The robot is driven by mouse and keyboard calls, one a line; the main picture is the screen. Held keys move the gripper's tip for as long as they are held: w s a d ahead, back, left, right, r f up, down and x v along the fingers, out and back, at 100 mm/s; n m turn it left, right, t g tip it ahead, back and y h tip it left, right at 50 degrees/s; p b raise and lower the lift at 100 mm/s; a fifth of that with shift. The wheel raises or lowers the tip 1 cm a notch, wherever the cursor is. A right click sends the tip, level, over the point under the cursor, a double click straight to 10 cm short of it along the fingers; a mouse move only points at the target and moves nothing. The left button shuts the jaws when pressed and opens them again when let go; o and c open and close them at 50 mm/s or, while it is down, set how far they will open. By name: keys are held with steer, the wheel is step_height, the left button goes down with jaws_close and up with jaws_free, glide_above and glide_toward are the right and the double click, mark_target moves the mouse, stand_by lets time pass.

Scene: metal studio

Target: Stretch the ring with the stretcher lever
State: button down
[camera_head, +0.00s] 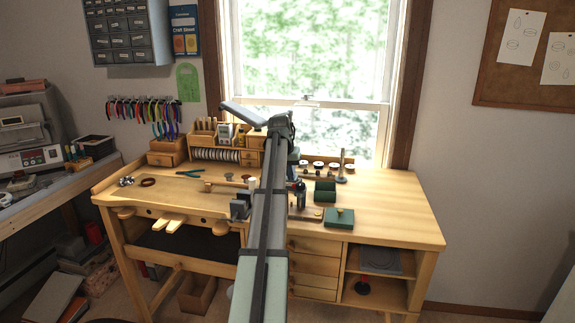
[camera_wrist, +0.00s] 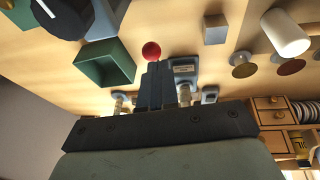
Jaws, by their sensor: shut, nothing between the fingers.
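A red ball knob (camera_wrist: 151,51) shows in the wrist view, just past the tips of my gripper (camera_wrist: 154,66). My gripper's fingers are together and empty; I cannot tell whether they touch the knob. A grey-blue tool base (camera_wrist: 186,68) with a small label plate stands beside the fingers; it may be the stretcher, whose lever is mostly hidden behind my gripper. In the head view a dark upright tool with a bit of red (camera_head: 300,188) stands right of my arm. I cannot make out a ring on the stretcher.
The wooden bench (camera_head: 395,215) is clear at its right end. A green open box (camera_head: 325,191) and a green block (camera_head: 340,217) stand right of my arm. A wooden organizer (camera_head: 205,140) stands along the back.

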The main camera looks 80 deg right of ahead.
steer(key=shift+s+f, duration=0.3)
steer(key=shift+f, duration=0.45)
steer(key=shift+a+f, duration=0.3)
steer(key=shift+f, duration=0.25)
steer(key=shift+a+f, duration=0.25)
steer(key=shift+f, duration=0.25)
steer(key=shift+w+r, duration=0.2)
steer(key=shift+r, duration=0.25)
steer(key=a+v, duration=0.1)
steer(key=v, duration=1.1)
steer(key=shift+w+a+r, duration=0.2)
steer(key=shift+w, duration=0.25)
